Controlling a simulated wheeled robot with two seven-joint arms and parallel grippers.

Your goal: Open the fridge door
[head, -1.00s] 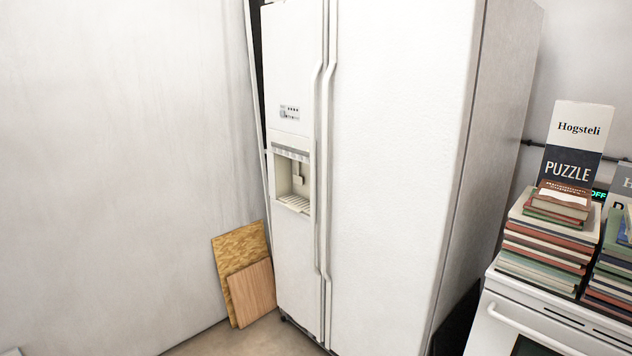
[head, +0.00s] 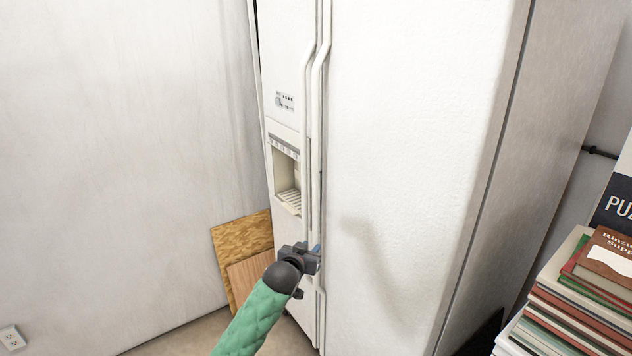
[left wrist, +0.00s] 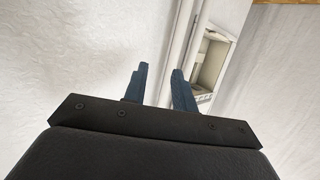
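The white fridge (head: 410,150) has two doors side by side. The left door (head: 285,60) holds the dispenser, and the wide right door is at the right. Both doors look shut. Two long vertical handles, the left door's (head: 306,110) and the right door's (head: 317,120), run close together. My left gripper (head: 314,257) is at the lower part of the handles. In the left wrist view its blue fingers (left wrist: 157,85) are apart, with a white handle bar (left wrist: 180,45) running down into the gap between them. Contact cannot be told. My right gripper is not in view.
Two wooden boards (head: 240,247) lean against the wall left of the fridge. Stacked books (head: 570,300) stand at the lower right, beside the fridge. A wall outlet (head: 12,338) is at the far left. Some bare floor shows below the boards.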

